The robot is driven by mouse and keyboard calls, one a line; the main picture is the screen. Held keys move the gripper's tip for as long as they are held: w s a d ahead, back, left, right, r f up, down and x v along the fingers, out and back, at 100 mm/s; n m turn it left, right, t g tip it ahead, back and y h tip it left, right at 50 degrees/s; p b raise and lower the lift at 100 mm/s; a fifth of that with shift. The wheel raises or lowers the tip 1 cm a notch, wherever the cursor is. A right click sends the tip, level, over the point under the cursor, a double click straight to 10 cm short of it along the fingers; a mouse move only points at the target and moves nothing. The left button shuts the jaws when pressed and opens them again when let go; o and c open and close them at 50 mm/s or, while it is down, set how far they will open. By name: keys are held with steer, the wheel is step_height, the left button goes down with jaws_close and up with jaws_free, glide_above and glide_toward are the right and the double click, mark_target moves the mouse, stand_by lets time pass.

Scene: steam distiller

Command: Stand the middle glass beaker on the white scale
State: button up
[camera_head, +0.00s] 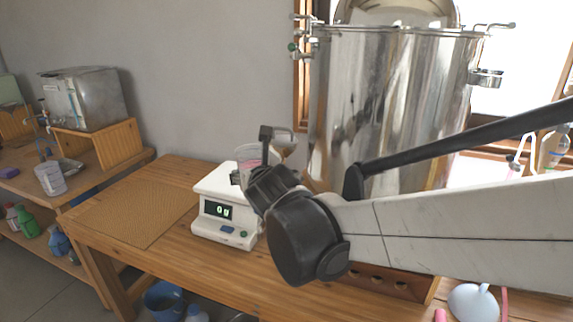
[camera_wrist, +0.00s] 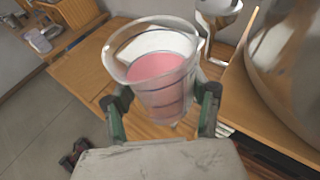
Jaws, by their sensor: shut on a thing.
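A clear glass beaker (camera_wrist: 155,70) with pink liquid is between the two fingers of my gripper (camera_wrist: 163,97), which is shut on it. In the head view the beaker (camera_head: 248,154) is mostly hidden behind my gripper (camera_head: 262,162). The white scale (camera_head: 212,207) stands on the wooden table, and its display reads 0 g. My gripper is at the right side of the scale in the picture, and the beaker shows above or behind the scale's plate. Whether the beaker touches the plate is hidden.
A large steel distiller vessel (camera_head: 390,100) stands close behind and right of my gripper. A woven mat (camera_head: 135,212) lies left of the scale, with nothing on it. A side table (camera_head: 85,185) holds a steel box (camera_head: 85,98).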

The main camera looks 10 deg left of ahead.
steer(key=w+d+r+m+h, duration=0.1)
steer(key=w+d+r, duration=0.1)
steer(key=w, duration=0.3)
steer(key=w+a+f+m+t+h+p, duration=0.1)
steer(key=a+f+p, duration=0.1)
steer(key=a, duration=0.6)
steer(key=w+a+f+m+h+p, duration=0.1)
steer(key=w+a+f+h, duration=0.1)
steer(key=a, duration=0.5)
glide_above(238, 188)
step_height(238, 188, down, 7)
steer(key=shift+s+r, duration=0.1)
steer(key=shift+f, duration=2.05)
steer(key=shift+b, duration=0.3)
steer(key=shift+f, duration=0.15)
steer(key=o, duration=1.6)
steer(key=shift+c, duration=0.2)
